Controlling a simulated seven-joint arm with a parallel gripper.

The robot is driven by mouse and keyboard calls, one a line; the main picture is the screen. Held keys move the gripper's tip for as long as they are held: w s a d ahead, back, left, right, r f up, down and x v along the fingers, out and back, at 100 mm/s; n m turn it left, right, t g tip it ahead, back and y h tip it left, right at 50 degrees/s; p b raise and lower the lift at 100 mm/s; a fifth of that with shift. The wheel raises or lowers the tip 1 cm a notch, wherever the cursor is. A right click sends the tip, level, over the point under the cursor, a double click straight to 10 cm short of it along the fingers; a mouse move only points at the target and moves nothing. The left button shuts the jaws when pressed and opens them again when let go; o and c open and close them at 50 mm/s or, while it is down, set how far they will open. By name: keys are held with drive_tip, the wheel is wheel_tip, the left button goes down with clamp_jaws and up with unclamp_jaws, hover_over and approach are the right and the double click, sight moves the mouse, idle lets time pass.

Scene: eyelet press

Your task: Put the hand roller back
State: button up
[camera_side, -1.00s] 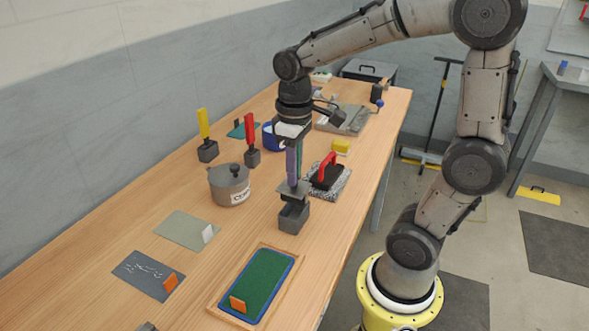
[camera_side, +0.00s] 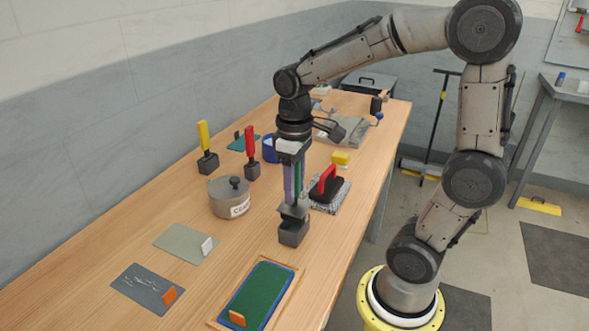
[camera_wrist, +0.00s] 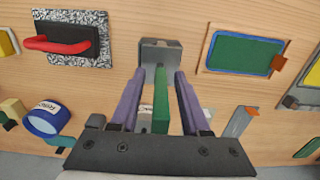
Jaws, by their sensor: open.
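The hand roller appears to be the green-handled tool (camera_wrist: 160,100) standing upright between my fingers. Its dark lower part (camera_side: 293,209) sits at the top of a grey open block holder (camera_side: 292,231). In the wrist view the handle runs down to the grey block (camera_wrist: 160,50). My gripper (camera_side: 292,185) points straight down over the holder. Its purple fingers (camera_wrist: 155,100) are open, one on each side of the handle, with gaps visible. How deep the tool sits in the holder is hidden.
A red-handled black block (camera_side: 327,186) on a speckled pad lies close behind on the right. A grey pot (camera_side: 228,198) stands to the left. Red (camera_side: 251,145) and yellow (camera_side: 204,140) handled tools stand in holders farther back. A green tray (camera_side: 258,292) lies in front.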

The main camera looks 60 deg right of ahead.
wheel_tip(320, 180, up, 12)
drive_tip(key=shift+f, duration=0.1)
drive_tip(key=shift+r, duration=0.3)
drive_tip(key=shift+s+r, duration=0.1)
drive_tip(key=shift+r, duration=0.05)
drive_tip(key=s+a+f+t, duration=0.5)
drive_tip(key=s+f, duration=0.3)
drive_tip(key=s, duration=0.1)
drive_tip(key=shift+s+t, duration=0.15)
drive_tip(key=shift+t, duration=0.15)
drive_tip(key=shift+o, duration=0.3)
drive_tip(key=shift+r, duration=0.1)
drive_tip(key=shift+o, duration=1.3)
